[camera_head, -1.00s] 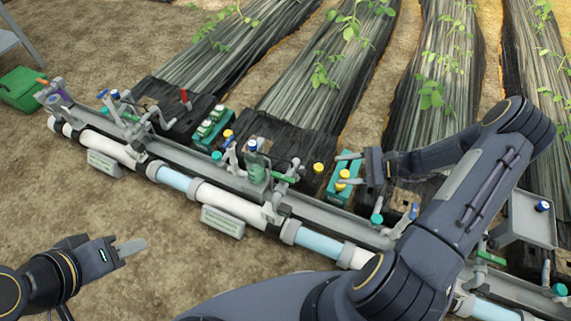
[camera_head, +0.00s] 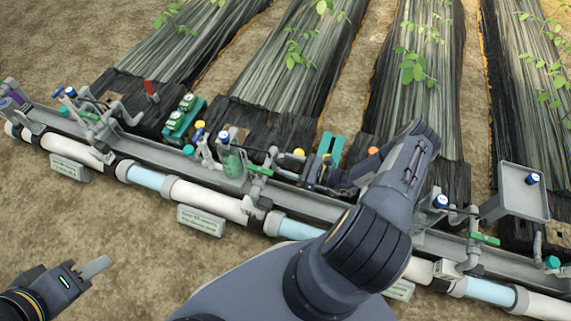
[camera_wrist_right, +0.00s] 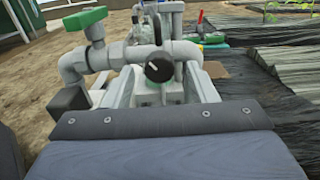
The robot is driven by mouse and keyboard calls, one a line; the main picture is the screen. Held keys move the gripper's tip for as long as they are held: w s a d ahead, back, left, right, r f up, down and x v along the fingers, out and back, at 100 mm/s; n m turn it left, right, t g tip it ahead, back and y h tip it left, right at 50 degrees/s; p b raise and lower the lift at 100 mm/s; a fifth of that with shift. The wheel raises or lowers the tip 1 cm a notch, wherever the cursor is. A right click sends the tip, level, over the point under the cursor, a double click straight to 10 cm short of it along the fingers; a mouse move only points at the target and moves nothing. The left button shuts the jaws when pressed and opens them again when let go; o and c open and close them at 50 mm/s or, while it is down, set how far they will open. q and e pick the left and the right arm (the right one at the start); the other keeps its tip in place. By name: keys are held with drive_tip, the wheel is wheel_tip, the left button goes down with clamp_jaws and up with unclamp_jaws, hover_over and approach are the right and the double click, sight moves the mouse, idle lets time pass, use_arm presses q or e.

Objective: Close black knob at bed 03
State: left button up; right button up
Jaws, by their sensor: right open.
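In the right wrist view, a round black knob (camera_wrist_right: 158,68) with a pale mark on its face sits on a grey pipe fitting, straight ahead of my wrist. No finger shows touching it. In the head view I cannot pick the knob out; my right arm covers part of the pipe line. My right gripper (camera_head: 322,170) is open, low over the grey rail beside a teal box (camera_head: 331,145). My left gripper (camera_head: 92,268) hangs over bare soil at the lower left, far from the pipes; whether its fingers are apart is unclear.
A green valve handle (camera_wrist_right: 87,22) stands left of the black knob. The white pipe (camera_head: 210,197) and grey rail cross the head view. A grey tray (camera_head: 517,192) stands at right. Sign lettering is too small to read. Bare soil lies in front.

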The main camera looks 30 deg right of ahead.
drive_tip(key=shift+w+a, duration=0.45)
drive_tip(key=c, duration=1)
drive_tip(key=shift+m, duration=0.3)
drive_tip(key=shift+m+b, duration=1.6)
drive_tip(key=shift+m, duration=2)
